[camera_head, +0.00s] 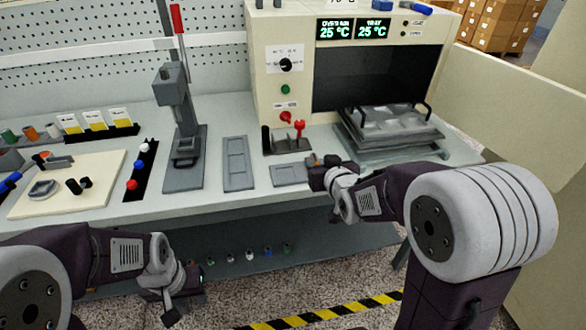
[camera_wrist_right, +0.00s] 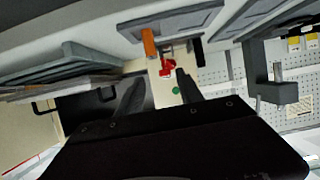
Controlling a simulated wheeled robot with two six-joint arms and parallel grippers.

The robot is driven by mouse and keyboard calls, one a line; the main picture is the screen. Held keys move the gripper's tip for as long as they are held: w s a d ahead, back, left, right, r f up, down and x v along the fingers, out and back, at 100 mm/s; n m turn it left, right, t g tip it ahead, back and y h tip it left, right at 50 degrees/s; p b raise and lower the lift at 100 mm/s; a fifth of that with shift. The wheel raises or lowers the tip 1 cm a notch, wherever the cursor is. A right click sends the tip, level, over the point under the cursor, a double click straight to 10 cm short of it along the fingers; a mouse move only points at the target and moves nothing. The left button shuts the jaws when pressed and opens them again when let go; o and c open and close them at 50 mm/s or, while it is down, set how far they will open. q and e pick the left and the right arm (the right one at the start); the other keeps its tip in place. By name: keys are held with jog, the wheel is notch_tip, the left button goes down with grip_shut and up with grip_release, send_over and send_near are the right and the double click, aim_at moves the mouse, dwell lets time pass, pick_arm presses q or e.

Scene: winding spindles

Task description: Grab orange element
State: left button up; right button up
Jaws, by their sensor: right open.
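A small orange element (camera_wrist_right: 149,42) shows in the right wrist view, beyond and above the space between my right gripper's fingers. In the head view the orange element (camera_head: 311,160) is a small patch close to the right gripper, partly hidden by it. My right gripper (camera_wrist_right: 159,84) has its fingers spread with nothing between them. In the head view this gripper (camera_head: 322,168) is over the bench's front edge, by a small grey tray (camera_head: 288,175). My left gripper (camera_head: 183,291) hangs low in front of the bench, away from the element; its opening is unclear.
A fixture with a red knob (camera_head: 299,128) stands behind the grey tray. An oven (camera_head: 283,65) with a metal box (camera_head: 390,128) at its opening is behind right. A grey press (camera_head: 186,150) and a flat frame (camera_head: 238,163) stand left. Several spools sit far left.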

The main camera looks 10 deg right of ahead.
aim_at(315, 159)
jog(key=w+f, duration=0.2)
jog(key=shift+w+d+f, duration=0.2)
jog(key=shift+d+f, duration=0.2)
jog(key=shift+w+d+f, duration=0.1)
jog(key=shift+d, duration=0.1)
jog(key=x, duration=0.5)
jog(key=shift+a+f+b, duration=0.1)
jog(key=shift+f+b, duration=0.05)
jog(key=shift+b, duration=0.15)
jog(key=c, duration=0.3)
grip_shut()
